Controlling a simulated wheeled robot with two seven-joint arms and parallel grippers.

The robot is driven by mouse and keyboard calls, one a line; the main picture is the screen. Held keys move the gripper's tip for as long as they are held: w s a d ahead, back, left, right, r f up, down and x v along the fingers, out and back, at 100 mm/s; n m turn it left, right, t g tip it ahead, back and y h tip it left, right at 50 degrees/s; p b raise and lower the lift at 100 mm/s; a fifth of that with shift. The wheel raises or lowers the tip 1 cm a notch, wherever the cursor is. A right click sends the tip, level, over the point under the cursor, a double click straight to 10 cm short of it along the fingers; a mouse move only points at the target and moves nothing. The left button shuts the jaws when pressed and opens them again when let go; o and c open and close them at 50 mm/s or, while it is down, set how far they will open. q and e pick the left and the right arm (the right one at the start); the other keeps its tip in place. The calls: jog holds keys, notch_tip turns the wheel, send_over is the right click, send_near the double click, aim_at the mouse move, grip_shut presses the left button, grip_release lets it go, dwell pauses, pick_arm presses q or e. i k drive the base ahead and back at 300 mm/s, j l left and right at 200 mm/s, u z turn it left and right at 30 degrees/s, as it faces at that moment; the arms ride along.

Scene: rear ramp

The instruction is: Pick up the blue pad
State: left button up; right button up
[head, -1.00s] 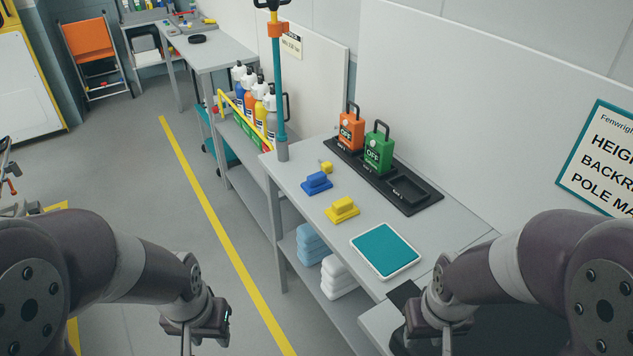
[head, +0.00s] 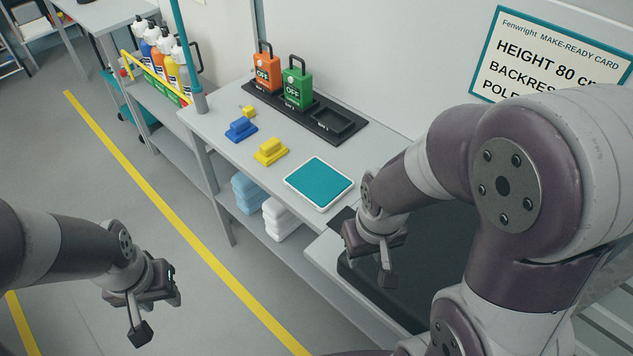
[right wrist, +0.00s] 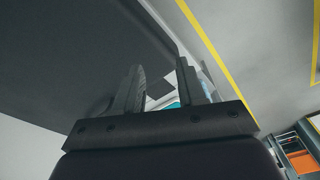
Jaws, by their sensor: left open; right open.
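The blue pad (head: 240,129), a small stepped block, sits on the grey bench toward its left front edge. A similar yellow pad (head: 270,151) lies nearer, to its right. My right gripper (head: 387,270) is open and empty, in front of the bench over a black surface, well to the right of and nearer than the blue pad. Its two fingers (right wrist: 160,82) stand apart in the right wrist view, where the blue pad cannot be made out. My left gripper (head: 150,305) is open and empty above the floor at lower left, away from the bench.
A teal panel in a white tray (head: 319,183) lies between the pads and my right gripper. A black holder (head: 335,123) carries an orange and a green OFF block. A teal pole (head: 186,55) and bottles stand at the left. A small yellow piece (head: 248,111) lies behind the blue pad.

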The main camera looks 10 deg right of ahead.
aim_at(241, 128)
jog(key=z, duration=0.6)
jog(key=i+j+z, duration=0.35)
jog(key=j+z, duration=0.15)
jog(key=i+j+z, duration=0.25)
jog(key=j+z, duration=0.25)
jog(key=j, duration=0.15)
jog(key=j+z, duration=0.25)
jog(key=i+j, duration=0.1)
jog(key=j, duration=0.4)
jog(key=i+j, duration=0.1)
jog(key=j, duration=0.35)
jog(key=i+j, duration=0.1)
jog(key=j, duration=0.4)
